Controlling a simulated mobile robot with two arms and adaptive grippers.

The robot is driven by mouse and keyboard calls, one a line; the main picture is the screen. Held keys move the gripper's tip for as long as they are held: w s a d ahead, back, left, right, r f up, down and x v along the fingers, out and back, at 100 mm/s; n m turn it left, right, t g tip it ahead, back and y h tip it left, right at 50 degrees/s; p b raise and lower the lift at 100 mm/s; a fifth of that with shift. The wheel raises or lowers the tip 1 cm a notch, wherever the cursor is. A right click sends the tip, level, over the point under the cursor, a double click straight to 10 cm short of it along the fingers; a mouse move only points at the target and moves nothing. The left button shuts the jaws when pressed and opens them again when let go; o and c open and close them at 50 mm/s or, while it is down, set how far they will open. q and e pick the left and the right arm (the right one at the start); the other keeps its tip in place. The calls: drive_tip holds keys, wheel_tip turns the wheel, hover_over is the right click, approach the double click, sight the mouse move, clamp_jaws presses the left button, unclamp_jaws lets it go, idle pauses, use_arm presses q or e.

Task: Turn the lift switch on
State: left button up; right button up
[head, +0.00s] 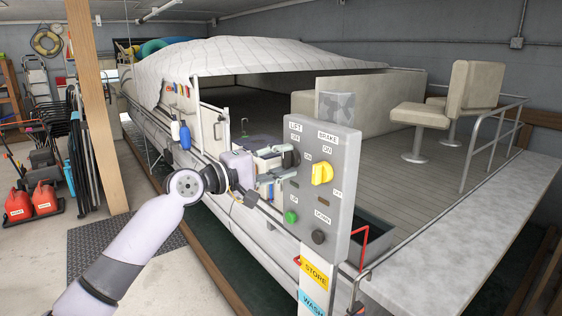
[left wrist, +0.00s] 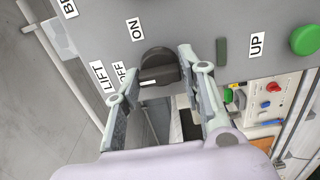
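The lift switch is a black rotary knob (head: 290,157) at the upper left of the grey control panel (head: 340,200), below the LIFT label. In the left wrist view the knob (left wrist: 158,66) lies between my fingertips, its white mark toward the OFF label (left wrist: 118,72); the ON label (left wrist: 135,29) is above it. My left gripper (head: 280,165) is at the panel's left edge. In the left wrist view its two fingers (left wrist: 160,75) are spread, one on each side of the knob; whether they touch it is unclear. My right gripper is not in view.
On the panel, a yellow brake knob (head: 321,173) sits right of the lift switch. A green UP button (head: 291,216) and a dark DOWN button (head: 318,236) are below. A covered boat (head: 240,60) stands behind. Red fuel cans (head: 32,201) stand on the floor at left.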

use_arm(q)
drive_tip(key=c, duration=0.6)
drive_tip(key=shift+c, duration=0.2)
drive_tip(key=shift+f, duration=0.1)
drive_tip(key=shift+f+m+b, duration=0.1)
drive_tip(key=shift+m+b, duration=0.8)
drive_tip(key=shift+m, duration=0.4)
drive_tip(key=m+b, duration=0.3)
drive_tip(key=m, duration=0.2)
drive_tip(key=m+b, duration=0.2)
drive_tip(key=m, duration=0.3)
drive_tip(key=shift+m, duration=0.4)
drive_tip(key=shift+m+b, duration=0.85)
drive_tip(key=shift+m, duration=1.35)
